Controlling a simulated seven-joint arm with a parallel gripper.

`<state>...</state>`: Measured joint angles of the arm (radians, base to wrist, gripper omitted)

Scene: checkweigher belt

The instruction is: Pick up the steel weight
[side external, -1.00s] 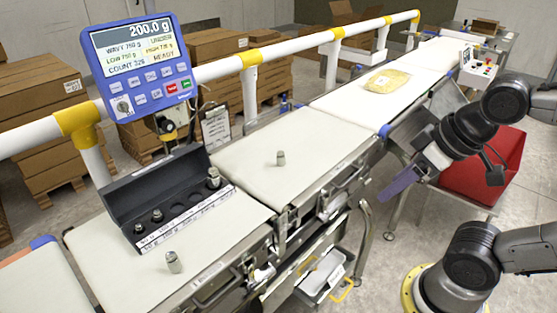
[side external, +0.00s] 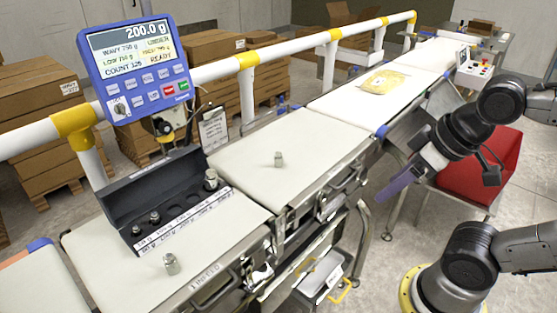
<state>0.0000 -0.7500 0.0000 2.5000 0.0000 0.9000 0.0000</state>
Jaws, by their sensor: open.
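A small steel weight (side external: 278,159) stands upright on the middle white belt (side external: 250,150). Another steel weight (side external: 171,264) stands on the nearer infeed belt (side external: 105,250). A black weight case (side external: 150,185) lies open on that infeed belt, with a larger steel weight (side external: 211,180) at its right end and smaller ones in its left part. The pictures do not show which weight the task means. My gripper (side external: 394,188), with purple fingers, is at the right, beyond the belt's edge and well away from all the weights. It is open, and nothing shows between its fingers.
A blue display (side external: 137,65) reads 200.0 g. A white and yellow rail (side external: 290,53) runs behind the belts. A yellowish packet (side external: 386,81) lies on the far belt.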

